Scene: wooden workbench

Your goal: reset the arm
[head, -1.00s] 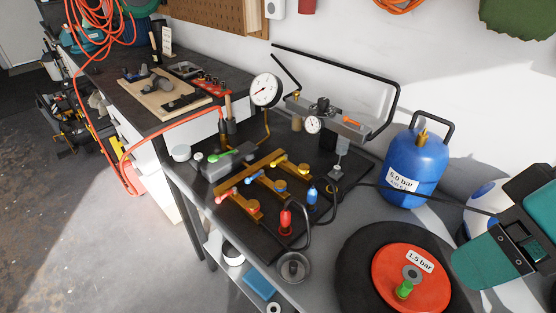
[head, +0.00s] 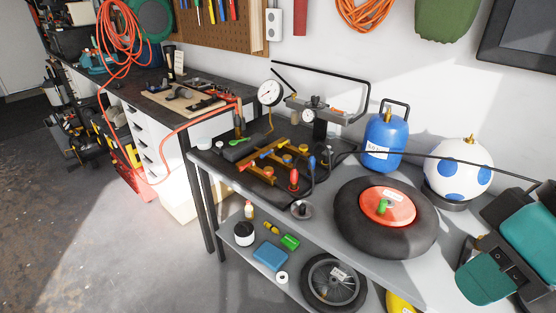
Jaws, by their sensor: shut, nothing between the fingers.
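My arm shows at the lower right edge of the head view as teal and dark links, over the right end of the bench. No fingertips show, so my gripper is not in view. The grey workbench (head: 385,264) carries a brass-coloured valve manifold (head: 268,158) on a dark mat. A round white gauge (head: 270,92) stands behind it.
A blue tank (head: 384,138), a black tyre with a red hub (head: 388,207) and a white ball with blue spots (head: 460,150) crowd the bench's right half. A thin black line crosses in front of the tank and ball. A lower shelf holds a wheel (head: 333,283).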

